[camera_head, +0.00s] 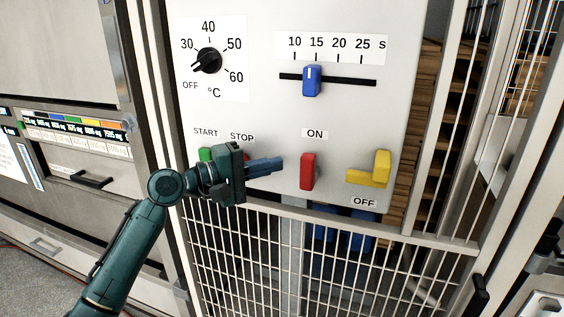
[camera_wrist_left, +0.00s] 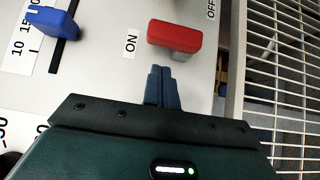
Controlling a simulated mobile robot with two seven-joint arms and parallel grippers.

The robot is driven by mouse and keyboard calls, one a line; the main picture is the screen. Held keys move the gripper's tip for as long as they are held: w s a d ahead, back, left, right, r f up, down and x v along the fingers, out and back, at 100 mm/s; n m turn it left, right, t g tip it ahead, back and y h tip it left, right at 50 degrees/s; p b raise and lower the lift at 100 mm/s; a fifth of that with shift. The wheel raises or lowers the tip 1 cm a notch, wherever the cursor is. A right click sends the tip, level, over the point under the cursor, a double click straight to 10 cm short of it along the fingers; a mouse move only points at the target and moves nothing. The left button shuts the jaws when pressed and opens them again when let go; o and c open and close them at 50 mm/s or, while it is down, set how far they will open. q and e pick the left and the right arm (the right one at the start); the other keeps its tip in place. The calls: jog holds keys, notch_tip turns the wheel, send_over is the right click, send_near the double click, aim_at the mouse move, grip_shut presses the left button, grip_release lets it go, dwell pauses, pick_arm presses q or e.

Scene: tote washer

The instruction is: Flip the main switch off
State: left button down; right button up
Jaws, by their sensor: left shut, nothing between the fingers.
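A red switch handle (camera_head: 307,171) stands upright on the light grey control panel (camera_head: 265,120), below an ON label (camera_head: 314,133). An OFF label (camera_head: 364,201) sits lower right, under a yellow L-shaped piece (camera_head: 372,171). My left gripper (camera_head: 281,163) is shut and empty, its blue-grey fingers pointing right at the red handle from its left side. In the left wrist view the shut fingertips (camera_wrist_left: 160,72) are close to the red handle (camera_wrist_left: 175,37), with a small gap seeming to remain. My right gripper is not in view.
A green START button (camera_head: 206,154) and a mostly hidden red STOP button lie behind my left gripper. A temperature knob (camera_head: 207,61) and a blue slider (camera_head: 312,80) are above. A wire mesh guard (camera_head: 330,265) lies below the panel. Yellow piece stands close right of the red handle.

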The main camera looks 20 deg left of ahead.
aim_at(310, 168)
pick_arm(q)
jog(key=shift+s+d+p, duration=0.1)
jog(key=shift+d+p, duration=0.2)
jog(key=shift+d, duration=1.15)
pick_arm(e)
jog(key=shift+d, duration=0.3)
pick_arm(q)
jog(key=shift+r, duration=0.1)
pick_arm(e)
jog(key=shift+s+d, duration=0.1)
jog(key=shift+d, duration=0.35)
pick_arm(q)
jog(key=shift+d+r, duration=0.1)
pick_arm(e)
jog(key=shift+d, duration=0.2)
pick_arm(q)
jog(key=shift+p, duration=0.3)
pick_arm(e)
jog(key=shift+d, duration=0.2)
